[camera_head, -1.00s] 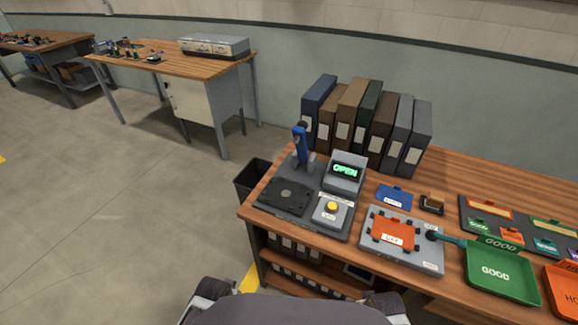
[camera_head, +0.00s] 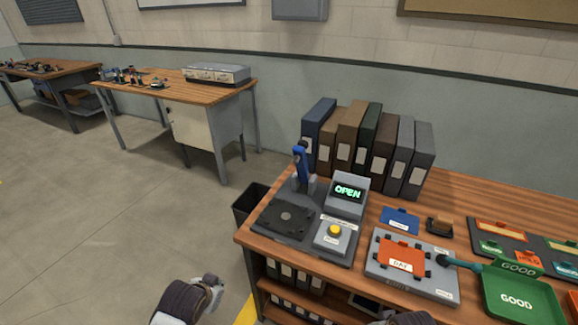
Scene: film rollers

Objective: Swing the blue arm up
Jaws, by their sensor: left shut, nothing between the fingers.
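The blue arm (camera_head: 301,170) stands nearly upright at the back of a grey device on the wooden bench, with a dark knob at its top. The device's dark flat plate (camera_head: 284,218) lies in front of it, uncovered. A small display (camera_head: 347,192) beside it reads OPEN in green. A yellow button (camera_head: 334,229) sits in front of the display. My left gripper (camera_head: 211,285) is at the bottom edge, shut and empty, well short of the bench and apart from the blue arm; its fingers are hard to make out.
Several binders (camera_head: 370,145) stand behind the device. An orange tray marked DAY (camera_head: 401,257), a blue plate (camera_head: 400,219) and a green GOOD tray (camera_head: 517,298) lie to the right. A dark bin (camera_head: 246,203) stands left of the bench. The floor on the left is clear.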

